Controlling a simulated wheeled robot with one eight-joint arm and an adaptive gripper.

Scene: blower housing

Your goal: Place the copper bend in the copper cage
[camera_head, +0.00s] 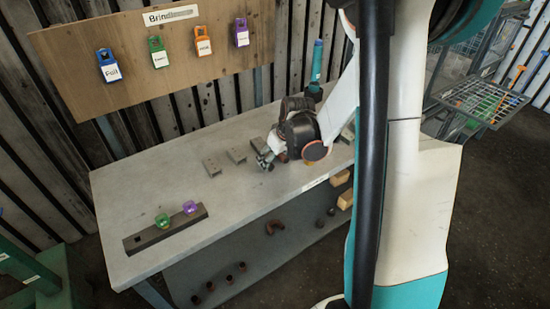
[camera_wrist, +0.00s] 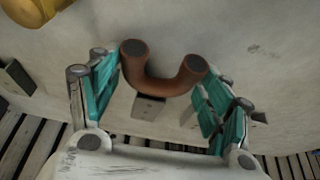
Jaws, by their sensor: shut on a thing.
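The copper bend (camera_wrist: 158,88) is a brown U-shaped pipe with dark, flat ends. In the wrist view it lies between the teal pads of my gripper (camera_wrist: 160,78), which is shut on it. In the head view my gripper (camera_head: 265,160) is low over the right part of the grey workbench; the bend is mostly hidden there. I cannot tell if the bend still touches the bench top. Wire cages (camera_head: 486,98) stand at the far right, beyond my arm; I cannot tell which one is the copper cage.
Grey metal blocks (camera_head: 236,156) lie on the workbench (camera_head: 135,190). A dark bar (camera_head: 166,232) with green and purple clips lies at its front left. Another brown bend (camera_head: 275,227) and several brown fittings lie on the lower shelf. A tag board (camera_head: 165,60) stands behind.

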